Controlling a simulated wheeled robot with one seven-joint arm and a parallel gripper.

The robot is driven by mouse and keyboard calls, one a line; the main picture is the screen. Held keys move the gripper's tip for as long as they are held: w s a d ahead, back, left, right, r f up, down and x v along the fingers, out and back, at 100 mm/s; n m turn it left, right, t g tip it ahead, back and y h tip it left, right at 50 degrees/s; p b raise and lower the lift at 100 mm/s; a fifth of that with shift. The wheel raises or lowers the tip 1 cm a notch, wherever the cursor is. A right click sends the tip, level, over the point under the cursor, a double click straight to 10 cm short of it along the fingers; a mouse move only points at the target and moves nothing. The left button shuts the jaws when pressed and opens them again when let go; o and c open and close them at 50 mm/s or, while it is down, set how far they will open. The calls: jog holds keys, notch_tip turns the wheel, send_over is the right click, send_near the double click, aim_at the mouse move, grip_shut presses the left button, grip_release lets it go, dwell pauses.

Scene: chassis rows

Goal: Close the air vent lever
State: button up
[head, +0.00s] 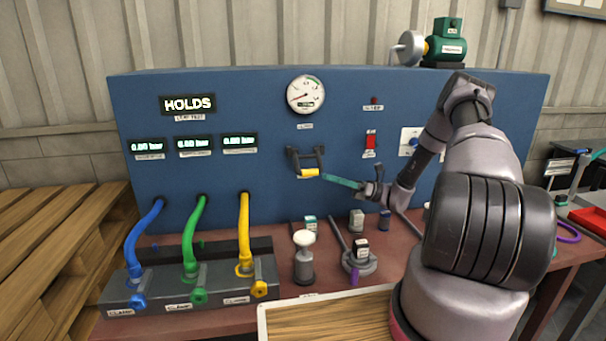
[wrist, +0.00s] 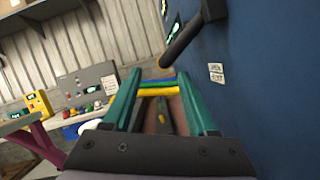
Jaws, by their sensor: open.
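What looks like the air vent lever (head: 309,172) is a black bracket with two arms and a yellow grip, on the blue panel below the round gauge. My gripper (head: 326,177) has teal fingers and is just right of the yellow grip, pointing left along the panel. In the wrist view my gripper (wrist: 160,76) is open, with nothing held between its fingers. A dark lever arm with a tan-yellow end (wrist: 181,43) shows above and beyond the fingertips. I cannot tell whether a finger touches the grip.
Blue, green and yellow hoses (head: 244,233) run to a grey clamp block (head: 190,290) at the left. A white-topped button post (head: 304,258) and small blocks stand on the bench below. A red switch (head: 371,141) is on the panel at the right. A wooden board (head: 330,318) lies in front.

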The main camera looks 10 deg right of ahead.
aim_at(309, 172)
jog(key=shift+m+t, duration=0.3)
jog(key=shift+t, duration=0.1)
jog(key=x, duration=0.7)
jog(key=shift+w+a+f, duration=0.1)
jog(key=shift+w+a, duration=0.1)
jog(key=shift+a, duration=0.25)
grip_shut()
dwell(0.7)
